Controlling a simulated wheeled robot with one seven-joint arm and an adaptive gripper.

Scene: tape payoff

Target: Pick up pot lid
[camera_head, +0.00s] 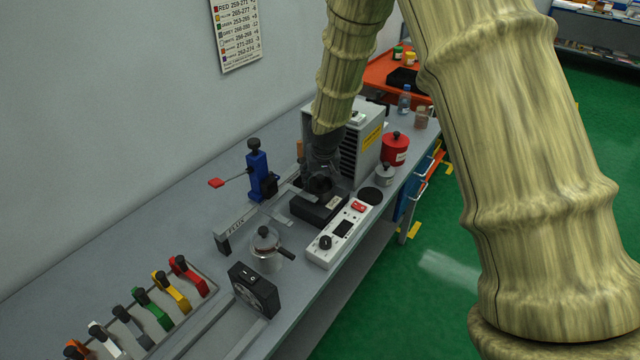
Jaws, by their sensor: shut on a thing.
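My gripper (321,172) points down over the back of the bench and is shut on a dark round thing (318,184). This thing is small and partly hidden by the fingers; it may be the pot lid, but I cannot tell for sure. It is just above or on a black box (318,208); I cannot tell if they touch. A small pot (266,250) with a side handle and a black-knobbed top stands further forward, apart from my gripper.
A blue stand (257,172) with a red-tipped arm is left of my gripper. A grey louvred cabinet (347,140) is close behind. A white control box (338,235), a black disc (370,196) and a red canister (394,151) stand to the right. Several coloured clamps (152,309) fill the front left.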

